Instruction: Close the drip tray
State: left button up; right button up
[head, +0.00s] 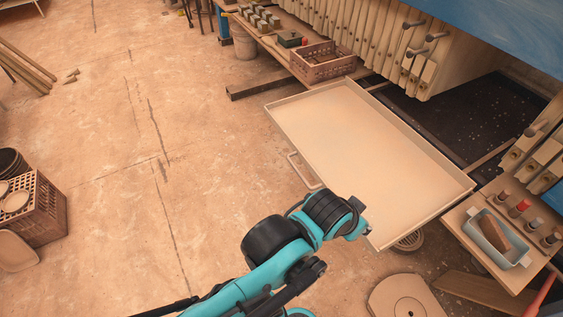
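The drip tray (365,150) is a wide, shallow beige tray. It stands pulled out from under the press, over the floor, and looks empty. A bar handle (304,171) sticks out from its front edge on the left side. My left arm, teal and black, comes in from the bottom. Its end, with the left gripper (358,222), is at the near end of the tray's front edge, to the right of and nearer than the handle. The arm hides part of that edge. I cannot tell whether it touches the tray. The fingers are not clear. My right gripper is not in view.
The filter press plates (375,40) stand above a dark pit (440,110). A bench with a crate (322,62) is beyond the tray. A side shelf holds a grey bin (497,238) at the right.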

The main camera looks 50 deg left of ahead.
aim_at(351, 143)
jog(key=u, duration=1.5)
jog(key=k+l+z, duration=0.1)
jog(key=z, duration=0.3)
jog(key=k+l+z, duration=0.1)
jog(key=z, duration=0.25)
jog(key=k+l+z, duration=0.1)
jog(key=z, duration=0.3)
jog(key=l, duration=0.1)
